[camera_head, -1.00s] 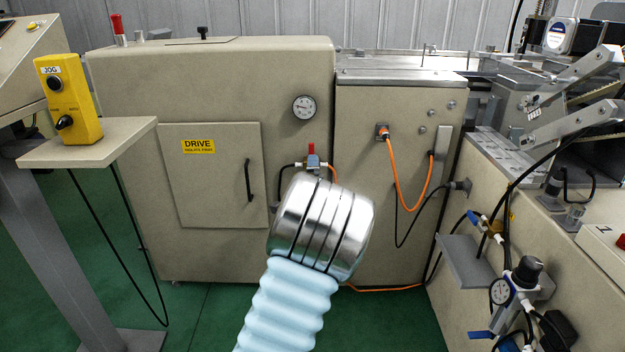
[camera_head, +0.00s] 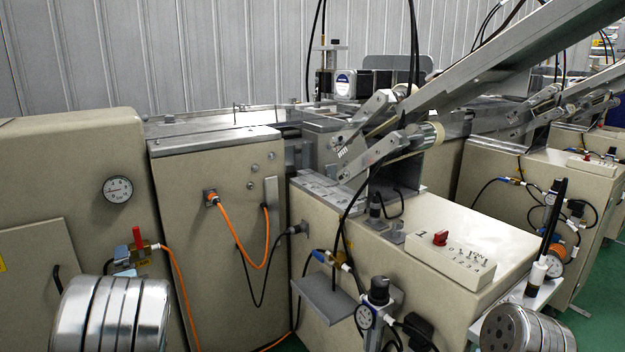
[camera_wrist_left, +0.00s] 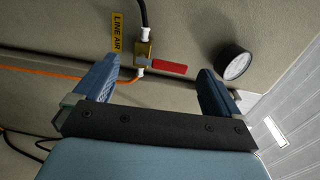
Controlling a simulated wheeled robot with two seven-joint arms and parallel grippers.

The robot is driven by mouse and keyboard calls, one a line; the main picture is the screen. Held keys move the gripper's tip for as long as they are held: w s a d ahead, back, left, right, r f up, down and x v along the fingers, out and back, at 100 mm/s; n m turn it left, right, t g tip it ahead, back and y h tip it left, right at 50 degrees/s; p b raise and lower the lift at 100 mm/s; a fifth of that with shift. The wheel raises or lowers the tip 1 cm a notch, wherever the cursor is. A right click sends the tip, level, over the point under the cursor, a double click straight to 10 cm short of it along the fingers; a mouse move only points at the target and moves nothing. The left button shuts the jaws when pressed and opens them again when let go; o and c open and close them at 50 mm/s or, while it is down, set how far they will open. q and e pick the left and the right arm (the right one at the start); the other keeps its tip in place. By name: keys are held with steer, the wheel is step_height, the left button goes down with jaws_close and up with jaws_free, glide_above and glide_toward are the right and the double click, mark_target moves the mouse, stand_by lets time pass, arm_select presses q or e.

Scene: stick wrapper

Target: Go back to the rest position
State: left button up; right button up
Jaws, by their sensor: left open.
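My left gripper (camera_wrist_left: 158,80) shows in the left wrist view, its two blue fingers spread wide with nothing between them. It faces the beige machine panel, near a brass air valve with a red handle (camera_wrist_left: 160,66) and a black-rimmed gauge (camera_wrist_left: 235,62). I cannot tell if a finger touches anything. In the head view a silver joint of my left arm (camera_head: 110,315) is at the bottom left and one of my right arm (camera_head: 525,330) at the bottom right.
A control box with a red switch (camera_head: 440,238) is at centre right. A grey bracket (camera_head: 325,300) and a regulator (camera_head: 378,292) stick out at front.

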arm_select(q)
steer(key=s+d+f+n+g+h, duration=0.2)
steer(key=s+d+f, duration=0.2)
steer(key=f, duration=0.6)
steer(key=s+d+f+n+g+h, duration=0.25)
steer(key=d+f, duration=0.25)
steer(key=f, duration=0.5)
steer(key=s+d+f+n+g+h, duration=0.15)
steer(key=s+d+f, duration=0.25)
steer(key=f, duration=0.6)
steer(key=s+d+f+n+g+h, duration=0.3)
steer(key=s+d+f+g+h, duration=0.1)
steer(key=s+d, duration=0.6)
steer(key=s+d+f+n+g+h, duration=0.3)
steer(key=s+d+f+h, duration=0.1)
steer(key=s+d, duration=0.7)
steer(key=shift+s+d+f+n+g, duration=0.15)
steer(key=shift+s+f+n+g, duration=0.15)
steer(key=shift+s+f+g, duration=0.15)
